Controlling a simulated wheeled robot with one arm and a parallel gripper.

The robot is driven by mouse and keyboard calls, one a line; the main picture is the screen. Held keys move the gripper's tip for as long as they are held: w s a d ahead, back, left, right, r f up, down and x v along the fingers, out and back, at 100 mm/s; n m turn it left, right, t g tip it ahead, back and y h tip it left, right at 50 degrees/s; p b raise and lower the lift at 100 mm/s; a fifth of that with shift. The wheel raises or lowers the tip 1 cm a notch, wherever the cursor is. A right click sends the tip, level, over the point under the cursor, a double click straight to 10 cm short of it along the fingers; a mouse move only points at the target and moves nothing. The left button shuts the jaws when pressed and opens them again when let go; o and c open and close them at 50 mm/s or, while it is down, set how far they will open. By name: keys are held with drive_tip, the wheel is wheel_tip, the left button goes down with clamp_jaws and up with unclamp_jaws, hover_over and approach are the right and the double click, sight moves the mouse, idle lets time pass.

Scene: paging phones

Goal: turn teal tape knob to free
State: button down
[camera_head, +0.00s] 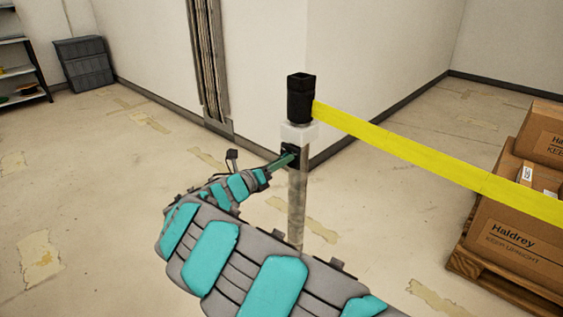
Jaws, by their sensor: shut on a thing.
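A grey post (297,205) stands at the wall corner with a black tape head (301,98) on top. A yellow tape (430,156) runs from the head to the right edge. Below the head is a pale collar (300,132), then a small black fitting (291,151) on the post's left side. My gripper (286,160) reaches this fitting from the left and is shut on the teal knob there. The knob is mostly hidden by the small, dark gripper end, so its turned position cannot be read.
Cardboard boxes (514,238) stand on a wooden pallet (484,277) at the right, beneath the tape. A grey bin (84,64) and a shelf (22,70) are at the far left. The floor left of the post is clear. The wall corner is close behind the post.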

drive_tip(key=shift+n, duration=1.2)
drive_tip(key=c, duration=0.9)
unclamp_jaws()
drive_tip(key=shift+a, duration=0.1)
drive_tip(key=v, duration=0.7)
drive_tip(key=shift+s+a, duration=0.2)
drive_tip(key=shift+s, duration=0.1)
drive_tip(key=shift+d, duration=0.1)
